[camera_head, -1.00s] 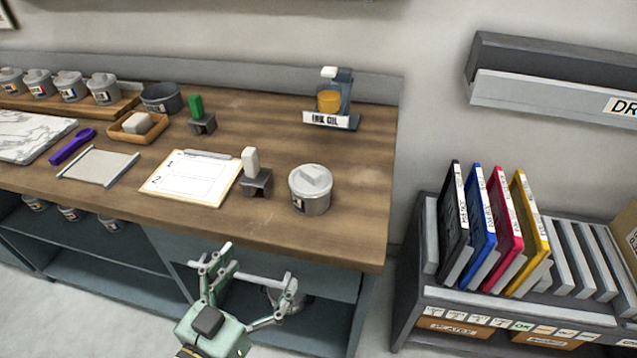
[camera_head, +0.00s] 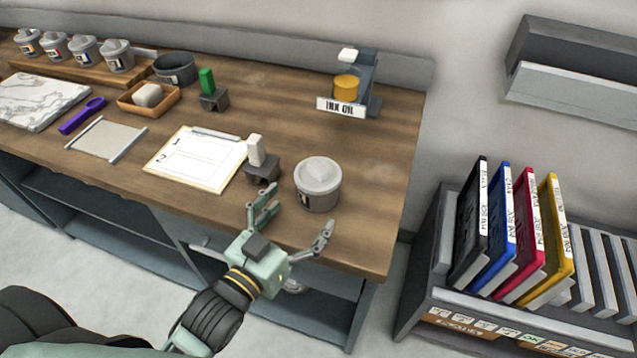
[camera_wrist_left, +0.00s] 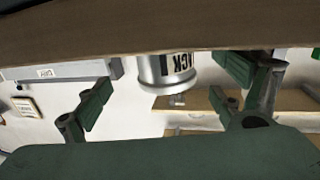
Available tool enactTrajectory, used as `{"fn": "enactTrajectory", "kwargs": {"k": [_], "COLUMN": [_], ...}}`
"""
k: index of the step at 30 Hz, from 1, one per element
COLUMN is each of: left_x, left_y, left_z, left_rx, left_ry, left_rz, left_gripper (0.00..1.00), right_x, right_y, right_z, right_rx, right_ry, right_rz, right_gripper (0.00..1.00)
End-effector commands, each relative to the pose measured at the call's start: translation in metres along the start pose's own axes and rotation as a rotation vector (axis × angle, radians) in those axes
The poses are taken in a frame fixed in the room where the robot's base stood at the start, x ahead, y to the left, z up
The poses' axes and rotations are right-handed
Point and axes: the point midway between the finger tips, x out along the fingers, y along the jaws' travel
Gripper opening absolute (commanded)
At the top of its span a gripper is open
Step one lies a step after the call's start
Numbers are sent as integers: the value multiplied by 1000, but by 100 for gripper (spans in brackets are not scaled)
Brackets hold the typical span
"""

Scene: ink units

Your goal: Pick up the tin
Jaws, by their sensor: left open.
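In the left wrist view the tin (camera_wrist_left: 168,72) appears upside down between the fingers, with a partly visible dark label ending in "CK". My left gripper (camera_head: 294,220) is open and empty at the bench's front edge, just in front of the tin. Its fingers point toward the tin, apparently without touching it. The left wrist view shows both fingers (camera_wrist_left: 172,95) spread wide. My right gripper is not in view.
The bench (camera_head: 385,215) has free wood right of the tin. A stamp with a white handle (camera_head: 260,165) and a clipboard (camera_head: 200,165) are to its left. An ink oil stand (camera_head: 350,95) is behind. A rack with coloured binders (camera_head: 510,235) stands at right.

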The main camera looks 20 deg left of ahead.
Motion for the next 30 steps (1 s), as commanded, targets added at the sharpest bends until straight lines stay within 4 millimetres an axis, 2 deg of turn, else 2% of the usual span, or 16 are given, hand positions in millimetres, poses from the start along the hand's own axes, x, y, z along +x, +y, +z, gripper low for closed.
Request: {"fn": "enactTrajectory", "kwargs": {"k": [8,16,25,30], "left_x": [22,60,65,65], "left_y": [-2,-8,-8,-8], "left_z": [-2,-1,1,1], "left_rx": [1,-1,-1,-1], "left_ry": [1,1,-1,-1], "left_rz": [0,0,0,0], "left_gripper": [88,88,88,74], "right_x": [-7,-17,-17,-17], "right_y": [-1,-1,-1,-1], "right_z": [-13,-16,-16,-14], "right_rx": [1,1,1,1], "right_ry": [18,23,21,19], "right_rz": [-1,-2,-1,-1], "right_gripper": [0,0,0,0]}}
